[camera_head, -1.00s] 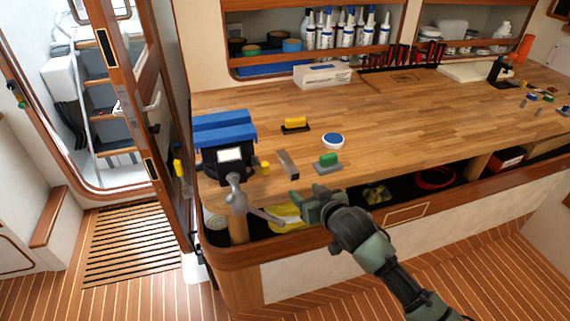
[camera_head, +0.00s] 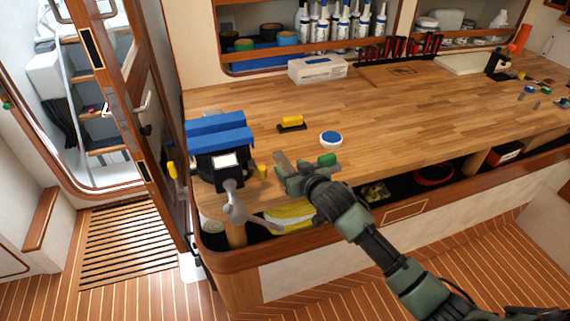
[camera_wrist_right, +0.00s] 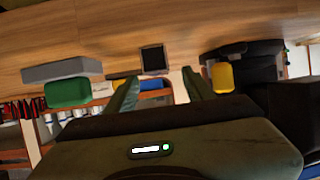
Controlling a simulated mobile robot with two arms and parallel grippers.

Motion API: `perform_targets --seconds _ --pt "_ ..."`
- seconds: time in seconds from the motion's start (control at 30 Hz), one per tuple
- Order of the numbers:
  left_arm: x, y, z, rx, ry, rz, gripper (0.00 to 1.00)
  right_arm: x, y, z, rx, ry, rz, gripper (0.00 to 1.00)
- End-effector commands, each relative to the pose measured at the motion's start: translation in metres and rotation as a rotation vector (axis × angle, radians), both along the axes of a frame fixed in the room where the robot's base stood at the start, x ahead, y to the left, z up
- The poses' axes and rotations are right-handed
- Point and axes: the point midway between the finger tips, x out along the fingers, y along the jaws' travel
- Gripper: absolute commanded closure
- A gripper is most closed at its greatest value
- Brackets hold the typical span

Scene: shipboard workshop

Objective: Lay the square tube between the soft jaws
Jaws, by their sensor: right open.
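The square tube (camera_head: 281,160) is a short grey bar lying on the workbench, right of the vise. In the right wrist view its dark open end (camera_wrist_right: 154,60) faces me, beyond and between the two fingers. My right gripper (camera_head: 290,173) is open at the near end of the tube, with nothing held. Its spread fingers also show in the right wrist view (camera_wrist_right: 160,88). The soft jaws (camera_head: 219,132) are blue covers on top of the black vise (camera_head: 207,167) at the bench's left end. They look close together; the gap is hard to judge. My left gripper is out of view.
A green-topped block (camera_head: 327,160) lies just right of the gripper, and a small yellow object (camera_head: 262,171) stands between tube and vise. A yellow-topped block (camera_head: 291,123) and a blue-lidded round tin (camera_head: 331,139) lie behind. The vise handle (camera_head: 236,205) projects forward. The bench's middle is clear.

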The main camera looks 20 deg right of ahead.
Motion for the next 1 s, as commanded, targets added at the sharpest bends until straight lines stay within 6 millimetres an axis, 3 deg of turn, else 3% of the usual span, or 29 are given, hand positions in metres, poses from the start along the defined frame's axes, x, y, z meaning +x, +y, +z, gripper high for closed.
perform_targets --seconds 0.2,0.5,0.53,0.7,1.0 --pt "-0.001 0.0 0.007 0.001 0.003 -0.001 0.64 0.024 0.002 -0.008 0.0 0.0 0.0 0.47" --pt "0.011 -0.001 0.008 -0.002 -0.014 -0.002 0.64 0.028 0.003 -0.011 -0.001 0.0 0.0 0.47" --pt "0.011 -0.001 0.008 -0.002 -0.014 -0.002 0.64 0.028 0.003 -0.011 -0.001 0.0 0.0 0.5" --pt "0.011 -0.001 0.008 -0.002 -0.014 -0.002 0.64 0.028 0.003 -0.011 -0.001 0.0 0.0 0.97" --pt "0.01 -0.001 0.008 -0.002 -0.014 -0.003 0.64 0.028 0.003 -0.01 0.0 -0.002 0.001 1.0"
